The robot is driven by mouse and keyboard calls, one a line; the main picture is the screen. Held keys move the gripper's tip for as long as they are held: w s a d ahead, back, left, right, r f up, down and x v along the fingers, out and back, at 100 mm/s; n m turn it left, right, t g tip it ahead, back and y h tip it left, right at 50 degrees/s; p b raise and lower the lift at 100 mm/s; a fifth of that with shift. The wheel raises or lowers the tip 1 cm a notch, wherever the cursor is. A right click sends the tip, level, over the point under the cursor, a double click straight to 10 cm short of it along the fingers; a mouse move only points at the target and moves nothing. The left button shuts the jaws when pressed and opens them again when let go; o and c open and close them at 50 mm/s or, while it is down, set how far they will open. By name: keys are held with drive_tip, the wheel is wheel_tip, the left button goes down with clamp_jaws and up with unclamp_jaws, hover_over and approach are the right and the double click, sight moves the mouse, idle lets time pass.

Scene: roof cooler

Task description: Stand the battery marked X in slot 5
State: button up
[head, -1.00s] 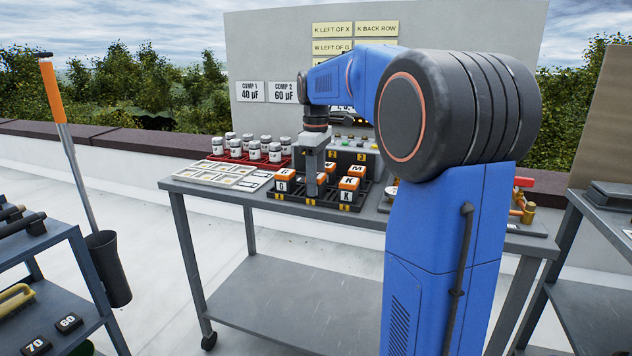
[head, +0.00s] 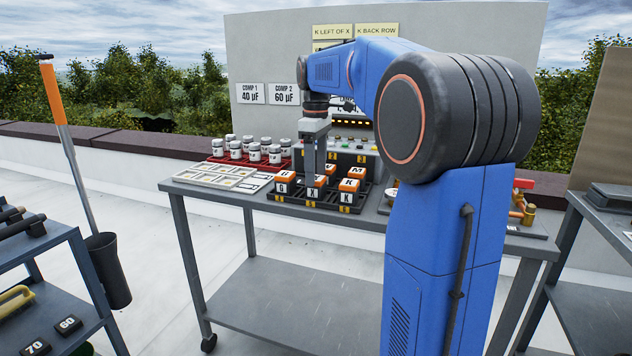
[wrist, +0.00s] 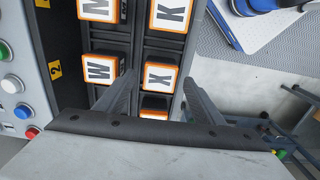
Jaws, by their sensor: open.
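The battery marked X (head: 313,191), with an orange top and white label, stands upright in the middle front slot of the black battery rack (head: 330,208). The small yellow slot label below it is hard to read. It stands between the battery marked G (head: 284,184) on the left and the battery marked K (head: 347,192) on the right. My gripper (head: 314,172) is just above X, open and empty. In the wrist view its fingertips (wrist: 160,90) are apart on both sides of X (wrist: 159,76), with the battery marked W (wrist: 100,70) beside it.
The battery marked M (head: 357,172) stands in the back row. White jars in a red rack (head: 215,159) and a pale tray (head: 222,174) are on the left of the table. A control box with buttons (head: 362,152) stands behind the rack. Signs hang on the back board (head: 400,60).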

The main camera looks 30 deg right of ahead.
wheel_tip(320, 180, up, 8)
idle(0.4)
drive_tip(key=s+a+f+m+t, duration=0.1)
drive_tip(key=s+a+f+m, duration=0.1)
drive_tip(key=s+a+f, duration=0.5)
drive_tip(key=s+a+f+m+t, duration=0.2)
drive_tip(key=s+a+f, duration=0.15)
drive_tip(key=s, duration=0.55)
drive_tip(key=s+a+f+m+t, duration=0.1)
drive_tip(key=s+a+f, duration=0.1)
drive_tip(key=s+f, duration=0.5)
drive_tip(key=s+a+f+m, duration=0.2)
drive_tip(key=s+a+f, duration=0.1)
drive_tip(key=s+f, duration=0.4)
wheel_tip(320, 180, down, 2)
drive_tip(key=shift+a+f+m+t, duration=0.1)
drive_tip(key=shift+a+m+t, duration=0.05)
drive_tip(key=shift+m+t, duration=0.2)
